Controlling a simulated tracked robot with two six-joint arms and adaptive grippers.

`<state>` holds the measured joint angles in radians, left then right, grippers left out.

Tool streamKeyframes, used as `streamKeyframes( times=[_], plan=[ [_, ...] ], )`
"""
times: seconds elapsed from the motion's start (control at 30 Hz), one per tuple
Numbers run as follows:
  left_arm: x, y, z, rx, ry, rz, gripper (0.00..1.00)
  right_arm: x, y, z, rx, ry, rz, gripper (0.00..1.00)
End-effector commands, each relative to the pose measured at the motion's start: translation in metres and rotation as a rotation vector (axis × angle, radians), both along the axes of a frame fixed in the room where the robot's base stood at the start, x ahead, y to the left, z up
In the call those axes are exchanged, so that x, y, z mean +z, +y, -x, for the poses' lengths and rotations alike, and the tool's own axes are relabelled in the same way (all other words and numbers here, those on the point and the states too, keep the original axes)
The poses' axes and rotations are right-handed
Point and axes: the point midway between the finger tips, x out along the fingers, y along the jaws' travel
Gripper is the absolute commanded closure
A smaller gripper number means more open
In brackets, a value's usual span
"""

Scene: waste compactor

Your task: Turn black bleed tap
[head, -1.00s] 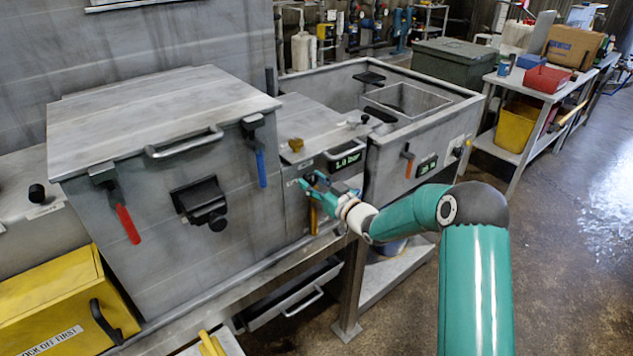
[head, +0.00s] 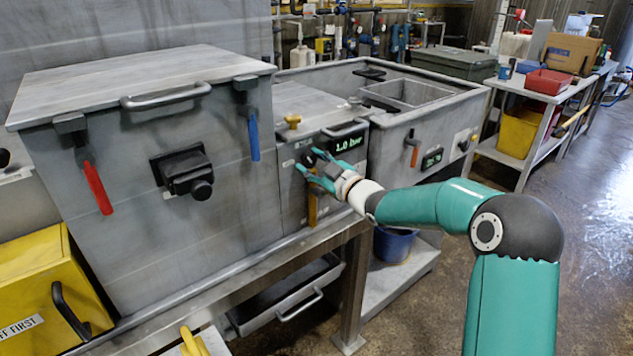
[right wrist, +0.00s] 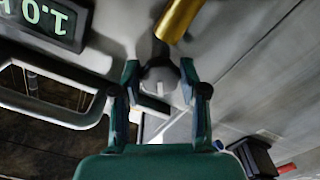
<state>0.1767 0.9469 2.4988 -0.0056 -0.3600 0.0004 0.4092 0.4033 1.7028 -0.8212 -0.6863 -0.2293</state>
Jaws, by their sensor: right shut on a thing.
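The black bleed tap (head: 309,157) is a small dark round knob on the front of the grey middle unit, left of the green 1.0 bar display (head: 349,144). My right gripper (head: 306,164) reaches it from the right and partly hides it. In the right wrist view, the tap (right wrist: 160,79) is a dark grey knob with a pale mark, and my right gripper (right wrist: 160,72) is shut on it, one fingertip on each side. My left gripper is not in view.
A grab handle (head: 345,128) sits above the display and a yellow knob (head: 292,121) on the unit's top edge. The large compactor box (head: 150,220) with red and blue latch handles stands to the left.

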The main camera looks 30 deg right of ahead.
Motion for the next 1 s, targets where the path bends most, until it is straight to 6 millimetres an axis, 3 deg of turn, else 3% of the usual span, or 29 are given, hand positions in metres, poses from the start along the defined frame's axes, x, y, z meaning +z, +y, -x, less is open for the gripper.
streamKeyframes(
  times=[0.03,0.4,0.7,1.0],
  plan=[
    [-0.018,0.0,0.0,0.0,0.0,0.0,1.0,-0.009,-0.001,0.001,-0.002,-0.002,0.045,0.92],
    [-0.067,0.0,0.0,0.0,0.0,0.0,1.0,-0.008,0.001,0.0,0.002,-0.025,0.396,0.92],
    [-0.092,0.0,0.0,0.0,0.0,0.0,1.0,-0.008,0.002,0.0,0.005,-0.044,0.663,0.92],
    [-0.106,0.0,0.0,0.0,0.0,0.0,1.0,-0.007,0.003,-0.001,0.009,-0.055,0.839,0.92]
  ],
)
